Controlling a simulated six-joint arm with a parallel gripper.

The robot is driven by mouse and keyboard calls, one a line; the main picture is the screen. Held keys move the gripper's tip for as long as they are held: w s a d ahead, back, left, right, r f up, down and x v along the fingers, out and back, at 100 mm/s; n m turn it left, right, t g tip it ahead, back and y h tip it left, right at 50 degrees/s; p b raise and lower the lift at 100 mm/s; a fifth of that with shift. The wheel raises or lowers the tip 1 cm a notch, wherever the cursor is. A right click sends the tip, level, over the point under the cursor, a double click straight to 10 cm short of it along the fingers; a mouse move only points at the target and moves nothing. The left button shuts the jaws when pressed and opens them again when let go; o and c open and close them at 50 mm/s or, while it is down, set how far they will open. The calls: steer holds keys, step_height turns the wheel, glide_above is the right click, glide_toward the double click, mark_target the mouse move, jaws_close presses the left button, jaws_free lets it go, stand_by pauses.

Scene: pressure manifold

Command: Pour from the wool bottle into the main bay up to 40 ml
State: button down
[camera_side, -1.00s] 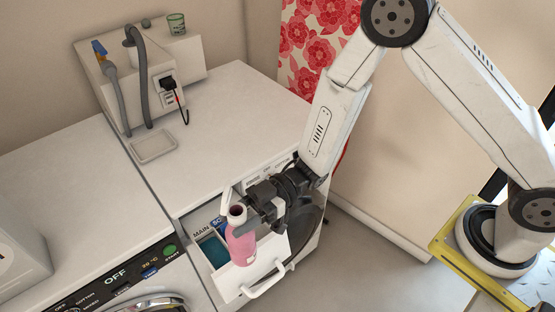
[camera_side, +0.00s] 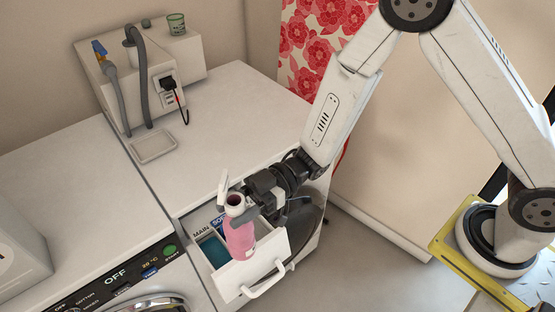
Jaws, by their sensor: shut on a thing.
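A pink bottle (camera_side: 239,238) with an open dark mouth is held nearly upright over the open detergent drawer (camera_side: 232,281). My gripper (camera_side: 250,207) is shut on its upper part. I cannot read a label on the bottle, so I cannot tell whether it is the wool one. The drawer's left compartment, marked MAIN (camera_side: 213,248), shows a blue-teal inside; whether that is liquid I cannot tell. A blue-labelled compartment (camera_side: 218,222) lies just right of it, partly hidden behind the bottle. No stream of liquid shows at the bottle's mouth.
The drawer's white handle (camera_side: 265,280) sticks out at the front. A washer panel reading OFF (camera_side: 115,275) is at lower left. The white worktop is mostly clear.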

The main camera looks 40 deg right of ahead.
mark_target(226, 225)
steer(key=shift+f, duration=2.3)
steer(key=shift+w+m, duration=0.15)
steer(key=shift+m, duration=0.15)
steer(key=shift+w+a+r+m+h, duration=0.15)
steer(key=shift+w+m+h, duration=0.15)
steer(key=shift+w+m, duration=0.4)
steer(key=w+a+f+m+g+h, duration=0.1)
steer(key=w+f+m, duration=0.2)
steer(key=f+m, duration=0.3)
steer(key=shift+w+f+m+h, duration=0.2)
steer(key=shift+f+m+h, duration=0.15)
steer(key=shift+f, duration=0.55)
steer(key=shift+f+m+g+h+p, duration=0.4)
steer(key=shift+f+m+g, duration=0.3)
steer(key=shift+f+m, duration=0.7)
stand_by(1.8)
